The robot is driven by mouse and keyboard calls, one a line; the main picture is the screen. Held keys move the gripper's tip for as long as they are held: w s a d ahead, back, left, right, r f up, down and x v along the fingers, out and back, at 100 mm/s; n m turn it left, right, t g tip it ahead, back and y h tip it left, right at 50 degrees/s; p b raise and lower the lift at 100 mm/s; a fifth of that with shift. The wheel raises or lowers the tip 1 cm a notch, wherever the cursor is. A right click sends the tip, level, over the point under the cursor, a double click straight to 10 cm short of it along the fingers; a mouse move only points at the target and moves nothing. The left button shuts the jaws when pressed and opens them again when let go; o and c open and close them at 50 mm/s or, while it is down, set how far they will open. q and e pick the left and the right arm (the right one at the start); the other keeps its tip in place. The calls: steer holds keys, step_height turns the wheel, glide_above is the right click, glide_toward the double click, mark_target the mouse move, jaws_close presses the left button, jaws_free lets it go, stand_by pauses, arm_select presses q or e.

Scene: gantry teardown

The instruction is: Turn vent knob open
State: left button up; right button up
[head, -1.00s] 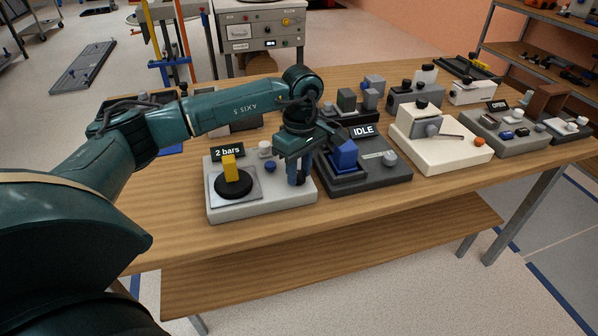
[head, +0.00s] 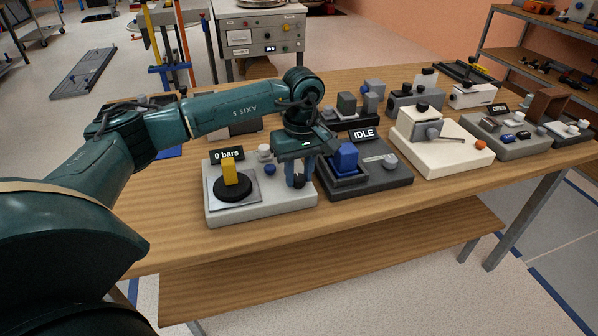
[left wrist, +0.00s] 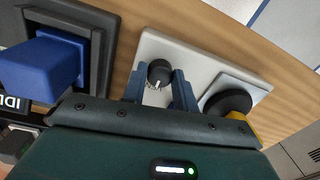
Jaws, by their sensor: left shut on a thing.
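The pale grey unit (head: 285,202) stands at the front of the bench, with a sign (head: 227,155) reading "0 bars". The dark vent knob (head: 299,181) is at its right side. My left gripper (head: 299,176) reaches down over this knob, its blue fingers on either side. In the left wrist view, the knob (left wrist: 159,71) sits between the two blue fingers, a white mark on its side. The gripper is shut on it. The fingers and gripper body hide part of the knob. My right gripper is not in view.
A black round dial with a yellow handle (head: 230,174) is on the same unit's left. The dark unit with a blue block (head: 346,158) and an "IDLE" sign (head: 364,134) stands close on the right. Bare bench (head: 165,222) lies left and front.

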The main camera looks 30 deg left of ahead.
mark_target(301, 177)
arm_select(q)
steer(key=o, duration=1)
steer(key=shift+c, duration=0.2)
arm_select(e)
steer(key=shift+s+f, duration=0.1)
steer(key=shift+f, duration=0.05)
arm_select(q)
steer(key=shift+r, duration=0.1)
step_height(301, 177, up, 13)
steer(key=shift+w+d+p, duration=0.15)
steer(key=shift+w+p, duration=0.05)
steer(key=shift+p, duration=0.2)
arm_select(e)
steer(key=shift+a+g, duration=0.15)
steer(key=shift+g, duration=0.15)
